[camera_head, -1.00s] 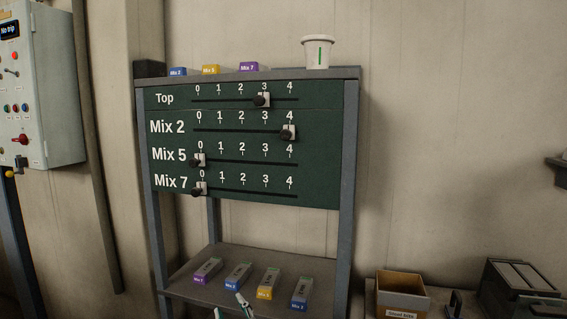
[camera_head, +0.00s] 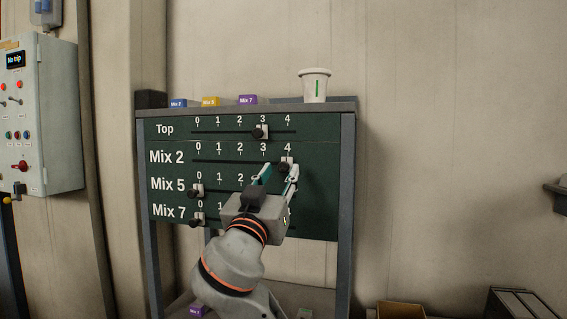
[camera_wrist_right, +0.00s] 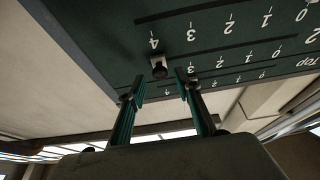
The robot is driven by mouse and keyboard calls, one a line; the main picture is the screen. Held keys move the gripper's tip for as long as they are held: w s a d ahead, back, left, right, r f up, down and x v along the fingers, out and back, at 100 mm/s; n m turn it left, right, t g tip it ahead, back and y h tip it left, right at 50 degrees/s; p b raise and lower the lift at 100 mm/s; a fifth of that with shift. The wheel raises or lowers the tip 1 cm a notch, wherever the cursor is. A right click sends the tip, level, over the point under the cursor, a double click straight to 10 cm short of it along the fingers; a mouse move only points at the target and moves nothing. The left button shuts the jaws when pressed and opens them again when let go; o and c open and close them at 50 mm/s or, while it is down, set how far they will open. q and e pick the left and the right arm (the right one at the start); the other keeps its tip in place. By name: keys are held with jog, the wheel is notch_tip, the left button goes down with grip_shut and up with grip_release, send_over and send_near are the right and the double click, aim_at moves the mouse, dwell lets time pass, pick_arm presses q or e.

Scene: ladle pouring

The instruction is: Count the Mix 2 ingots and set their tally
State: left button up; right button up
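The green tally board (camera_head: 320,205) has rows Top, Mix 2, Mix 5 and Mix 7. The Mix 2 slider (camera_head: 287,162) stands at 4; it also shows in the right wrist view (camera_wrist_right: 159,68). The Top slider (camera_head: 261,132) is at 3. The Mix 5 slider (camera_head: 197,190) and Mix 7 slider (camera_head: 199,219) are at 0. My right gripper (camera_head: 279,172) is open in front of the board, its fingertips (camera_wrist_right: 160,88) just short of the Mix 2 knob, one toward each side. A purple Mix 7 ingot (camera_head: 197,311) shows on the lower shelf; most of that shelf is hidden or out of frame.
Blue Mix 2 (camera_head: 178,103), yellow Mix 5 (camera_head: 210,102) and purple Mix 7 (camera_head: 248,99) blocks stand on the top shelf beside a white cup (camera_head: 315,86). A control box (camera_head: 42,125) hangs at left. A box (camera_head: 400,309) is at lower right.

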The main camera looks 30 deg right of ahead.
aim_at(282, 168)
jog(key=x, duration=0.2)
jog(key=shift+w+d+r+p, duration=0.15)
jog(key=shift+d+r+p, duration=0.05)
jog(key=shift+p, duration=0.1)
jog(key=shift+w+d+r, duration=0.15)
jog(key=shift+w+d, duration=0.3)
jog(key=shift+d, duration=0.05)
pick_arm(q)
jog(key=shift+s+a+f+g, duration=0.3)
jog(key=shift+s+a+f, duration=0.25)
jog(key=shift+a, duration=0.2)
jog(key=shift+r, duration=0.1)
pick_arm(e)
grip_shut()
pick_arm(q)
jog(key=shift+d, duration=0.1)
pick_arm(e)
jog(key=shift+w, duration=0.1)
